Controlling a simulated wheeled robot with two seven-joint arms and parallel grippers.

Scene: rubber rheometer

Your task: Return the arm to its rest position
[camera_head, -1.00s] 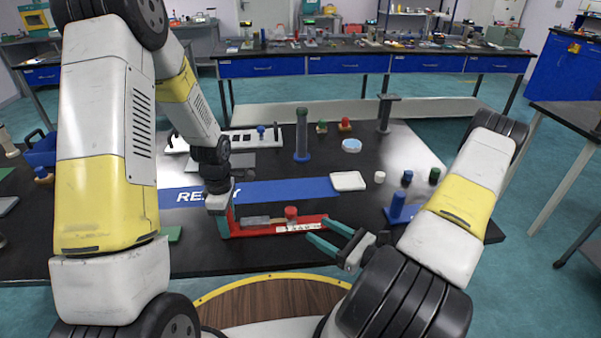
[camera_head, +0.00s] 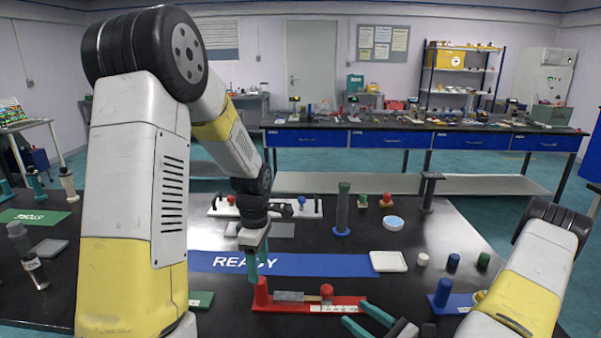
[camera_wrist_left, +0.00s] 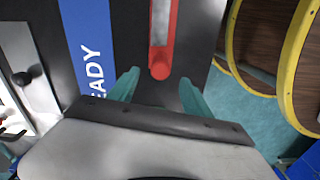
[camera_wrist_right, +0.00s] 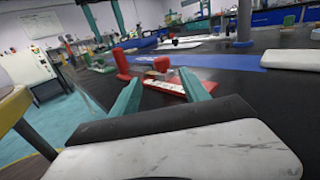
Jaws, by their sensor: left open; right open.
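My left gripper (camera_head: 257,265) points down with open, empty jaws, just above the red post (camera_head: 262,293) at the left end of the red tray (camera_head: 335,308). In the left wrist view a round red top (camera_wrist_left: 160,71) lies between and ahead of the open fingers (camera_wrist_left: 157,92). The tray holds a grey block (camera_head: 289,296) and a red-knobbed piece (camera_head: 327,292). My right gripper (camera_head: 372,322) is open and empty at the tray's near right side. In the right wrist view its spread fingers (camera_wrist_right: 160,80) face the tray (camera_wrist_right: 166,87).
A white plate with knobs (camera_head: 311,208) lies behind.

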